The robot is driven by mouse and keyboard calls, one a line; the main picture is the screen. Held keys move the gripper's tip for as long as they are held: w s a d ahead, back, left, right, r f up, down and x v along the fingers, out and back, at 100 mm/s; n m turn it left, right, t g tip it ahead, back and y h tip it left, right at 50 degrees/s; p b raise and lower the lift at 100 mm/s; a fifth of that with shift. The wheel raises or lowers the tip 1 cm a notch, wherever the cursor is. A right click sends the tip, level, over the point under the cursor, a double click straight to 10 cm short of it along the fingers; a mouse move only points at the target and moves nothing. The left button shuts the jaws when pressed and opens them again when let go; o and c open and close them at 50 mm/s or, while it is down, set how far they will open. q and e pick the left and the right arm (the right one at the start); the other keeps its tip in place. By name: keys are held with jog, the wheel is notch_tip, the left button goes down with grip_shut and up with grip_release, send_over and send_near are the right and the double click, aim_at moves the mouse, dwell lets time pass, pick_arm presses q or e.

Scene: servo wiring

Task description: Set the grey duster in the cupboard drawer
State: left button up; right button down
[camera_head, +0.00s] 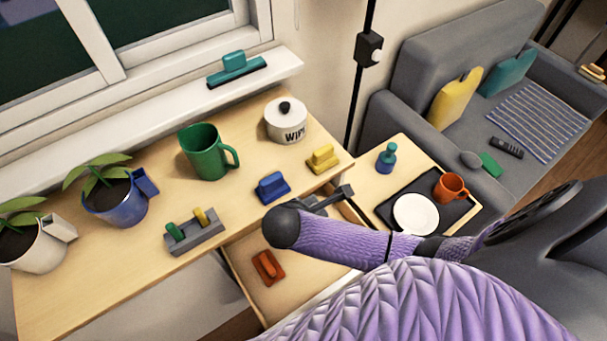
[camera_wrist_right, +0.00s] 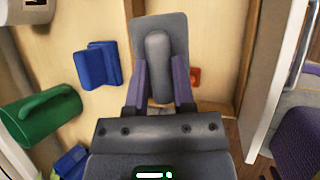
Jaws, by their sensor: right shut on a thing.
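The grey duster (camera_wrist_right: 158,55), a flat plate with a rounded handle, is between the fingers of my right gripper (camera_wrist_right: 160,85) in the right wrist view. The gripper is shut on its handle. In the head view my right gripper (camera_head: 328,200) is over the front edge of the cupboard top, by the open drawer (camera_head: 292,293); my forearm hides part of the drawer, and the duster is hard to make out there. An orange-red duster (camera_head: 268,266) lies in the drawer; it also shows in the right wrist view (camera_wrist_right: 195,77). My left gripper is not in view.
On the cupboard top (camera_head: 105,283) are a blue duster (camera_head: 272,187), a yellow duster (camera_head: 323,158), a green mug (camera_head: 203,152), a white pot (camera_head: 286,122), a grey holder (camera_head: 195,236) and plants. A side table at right holds a black tray (camera_head: 400,191). The drawer has bare floor around the orange-red duster.

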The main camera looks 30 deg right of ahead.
jog(key=s+g+p, duration=0.2)
jog(key=s+g, duration=0.2)
jog(key=s, duration=0.1)
jog(key=shift+y, duration=0.3)
notch_tip(320, 180, down, 26)
jog(key=b, duration=2.2)
jog(key=shift+d+r, duration=0.15)
jog(key=shift+r, duration=0.15)
jog(key=c, duration=0.6)
grip_release()
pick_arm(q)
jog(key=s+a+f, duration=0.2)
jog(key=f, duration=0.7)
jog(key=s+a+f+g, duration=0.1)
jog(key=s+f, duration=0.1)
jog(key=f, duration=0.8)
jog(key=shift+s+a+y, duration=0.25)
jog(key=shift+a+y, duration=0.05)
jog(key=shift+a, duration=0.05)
pick_arm(e)
jog(key=shift+o, duration=0.8)
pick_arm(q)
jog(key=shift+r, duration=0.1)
pick_arm(e)
jog(key=shift+r, duration=0.1)
